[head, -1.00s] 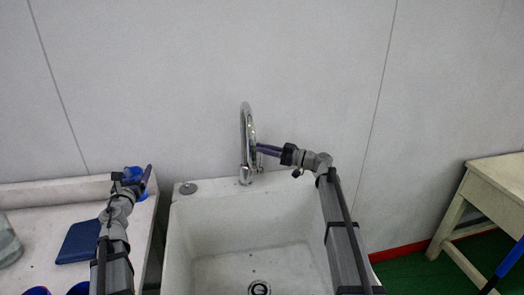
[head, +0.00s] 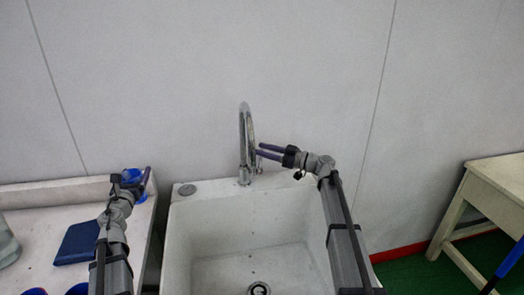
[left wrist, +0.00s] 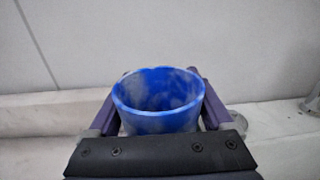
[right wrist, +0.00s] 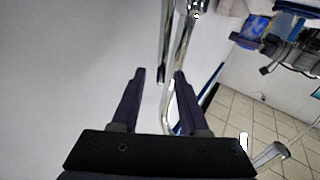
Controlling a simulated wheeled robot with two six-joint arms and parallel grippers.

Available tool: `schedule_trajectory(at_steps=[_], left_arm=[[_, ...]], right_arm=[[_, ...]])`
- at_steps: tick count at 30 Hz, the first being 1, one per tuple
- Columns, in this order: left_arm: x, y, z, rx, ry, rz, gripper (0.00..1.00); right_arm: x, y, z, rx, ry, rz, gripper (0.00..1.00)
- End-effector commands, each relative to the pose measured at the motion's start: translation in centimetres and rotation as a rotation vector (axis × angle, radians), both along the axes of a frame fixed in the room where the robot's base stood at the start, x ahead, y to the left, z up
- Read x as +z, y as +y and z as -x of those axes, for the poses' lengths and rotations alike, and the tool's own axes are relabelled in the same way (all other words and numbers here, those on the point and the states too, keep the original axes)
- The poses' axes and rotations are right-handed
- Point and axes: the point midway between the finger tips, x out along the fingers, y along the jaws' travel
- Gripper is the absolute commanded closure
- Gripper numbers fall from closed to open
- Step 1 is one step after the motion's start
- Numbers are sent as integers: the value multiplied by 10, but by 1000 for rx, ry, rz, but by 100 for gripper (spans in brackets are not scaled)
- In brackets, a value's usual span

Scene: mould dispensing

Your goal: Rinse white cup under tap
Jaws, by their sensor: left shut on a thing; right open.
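A cup, blue with whitish marbling, stands upright between the fingers of my left gripper (left wrist: 160,98). The cup (left wrist: 158,122) shows its open rim in the left wrist view; its base is hidden. In the head view the left gripper (head: 134,180) is left of the sink, over the counter's back, with the blue cup (head: 132,174) in it. The chrome tap (head: 245,140) rises at the sink's back edge. My right gripper (head: 262,151) is open and empty just right of the tap. The right wrist view shows the tap (right wrist: 179,50) near its right finger. I see no water stream.
The white sink (head: 182,235) is empty, with a drain (head: 259,289) at its bottom. The counter (head: 45,232) on the left holds a dark blue flat item (head: 78,243) and other blue containers (head: 38,292). A wooden table (head: 495,175) stands at the far right.

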Motion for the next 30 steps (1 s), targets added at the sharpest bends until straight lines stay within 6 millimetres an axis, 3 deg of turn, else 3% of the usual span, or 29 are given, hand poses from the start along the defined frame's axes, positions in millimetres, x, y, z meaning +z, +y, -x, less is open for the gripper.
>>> schedule_trajectory(at_steps=[15, 21, 30], left_arm=[[-8, 0, 0, 0, 0, 0, 69], [-8, 0, 0, 0, 0, 0, 69], [-8, 0, 0, 0, 0, 0, 69]], right_arm=[[-8, -88, 36, -2, 0, 1, 56], [-8, -101, 42, -1, 0, 0, 56], [-8, -103, 42, 0, 0, 0, 56]])
